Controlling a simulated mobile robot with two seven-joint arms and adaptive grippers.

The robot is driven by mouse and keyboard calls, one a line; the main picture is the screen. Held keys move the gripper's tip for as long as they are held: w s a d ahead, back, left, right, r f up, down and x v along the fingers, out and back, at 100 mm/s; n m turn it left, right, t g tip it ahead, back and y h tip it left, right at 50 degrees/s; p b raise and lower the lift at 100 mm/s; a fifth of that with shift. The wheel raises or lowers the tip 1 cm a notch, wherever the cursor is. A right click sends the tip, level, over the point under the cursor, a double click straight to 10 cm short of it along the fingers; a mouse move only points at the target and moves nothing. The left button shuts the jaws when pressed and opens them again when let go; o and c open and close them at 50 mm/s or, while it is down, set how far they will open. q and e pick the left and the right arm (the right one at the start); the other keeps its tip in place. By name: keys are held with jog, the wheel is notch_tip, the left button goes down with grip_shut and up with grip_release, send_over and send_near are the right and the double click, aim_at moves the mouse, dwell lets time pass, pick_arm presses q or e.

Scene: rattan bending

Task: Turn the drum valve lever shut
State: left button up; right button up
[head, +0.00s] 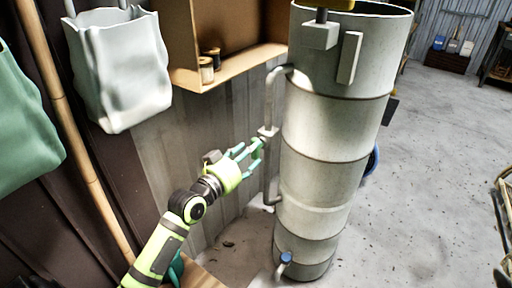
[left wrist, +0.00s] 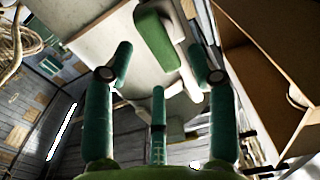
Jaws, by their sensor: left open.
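The drum (head: 322,130) is a tall, pale grey cylinder with darker seams. A grey side pipe (head: 270,100) runs down its left side, with a small pale fitting (head: 268,131) midway. A blue-topped valve (head: 286,258) sits low on the drum's front. My left gripper (head: 256,148) is open beside the side pipe, near the fitting; contact cannot be told. In the left wrist view, a green elongated piece (left wrist: 157,38) stands against a pale surface beyond the spread fingers. Whether this is the lever cannot be told. My right gripper is not in view.
A cardboard-coloured open shelf (head: 228,68) with small jars (head: 206,70) is on the wall behind. A white bag (head: 118,75) and a green bag (head: 25,130) hang at left beside a bamboo pole (head: 75,125).

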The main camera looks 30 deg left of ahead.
pick_arm(q)
jog(key=shift+w+d+f, duration=0.1)
jog(key=shift+w+d, duration=0.05)
jog(key=shift+w, duration=0.85)
jog(key=shift+w+d, duration=0.1)
jog(key=shift+w, duration=0.9)
grip_shut()
